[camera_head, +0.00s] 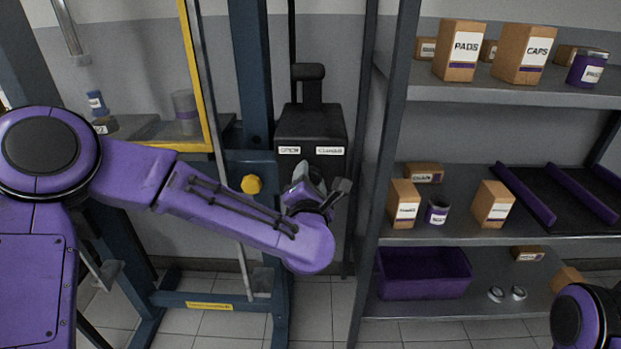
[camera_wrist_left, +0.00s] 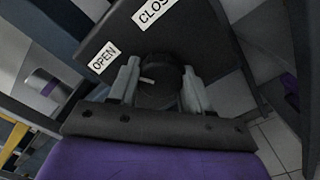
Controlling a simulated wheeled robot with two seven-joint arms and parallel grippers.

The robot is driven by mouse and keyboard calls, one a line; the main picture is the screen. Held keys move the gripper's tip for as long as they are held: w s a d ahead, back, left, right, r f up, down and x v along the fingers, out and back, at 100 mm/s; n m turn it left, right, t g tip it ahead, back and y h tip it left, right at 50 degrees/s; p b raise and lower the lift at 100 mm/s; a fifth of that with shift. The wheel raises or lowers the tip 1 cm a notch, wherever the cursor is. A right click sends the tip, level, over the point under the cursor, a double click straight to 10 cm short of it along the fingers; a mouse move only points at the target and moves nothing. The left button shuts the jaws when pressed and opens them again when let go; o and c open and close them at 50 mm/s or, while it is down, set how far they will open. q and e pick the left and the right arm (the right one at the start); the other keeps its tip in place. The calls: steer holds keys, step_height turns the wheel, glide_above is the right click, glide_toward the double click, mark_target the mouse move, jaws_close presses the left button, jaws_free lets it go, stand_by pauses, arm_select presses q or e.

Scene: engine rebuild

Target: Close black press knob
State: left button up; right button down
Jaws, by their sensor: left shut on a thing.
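The black press control box (camera_head: 311,128) is on the blue press frame, with a label reading OPEN on its left and a second label, CLOSED, on its right. My left gripper (camera_head: 312,176) is at the lower front of this box. In the left wrist view, the round black press knob (camera_wrist_left: 158,82) sits between the two grey fingers of my left gripper (camera_wrist_left: 157,88), which are shut on it. A small light pointer mark shows on the knob, toward the OPEN label (camera_wrist_left: 103,57). In the head view the knob is hidden behind the gripper. My right gripper is out of view.
A grey shelf (camera_head: 495,240) stands close to the right, with boxes, cans and a purple bin (camera_head: 424,272). A yellow post (camera_head: 199,75) and a yellow knob (camera_head: 251,184) on the press are left of my gripper.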

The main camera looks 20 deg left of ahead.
arm_select(q)
steer(key=m+p, duration=0.3)
steer(key=m, duration=0.3)
steer(key=shift+r+m, duration=0.15)
steer(key=shift+m, duration=0.25)
steer(key=m+p, duration=0.2)
steer(key=m, duration=0.2)
steer(key=shift+m+p, duration=0.5)
steer(key=shift+m, duration=0.7)
steer(key=o, duration=1.1)
steer(key=shift+c, duration=0.2)
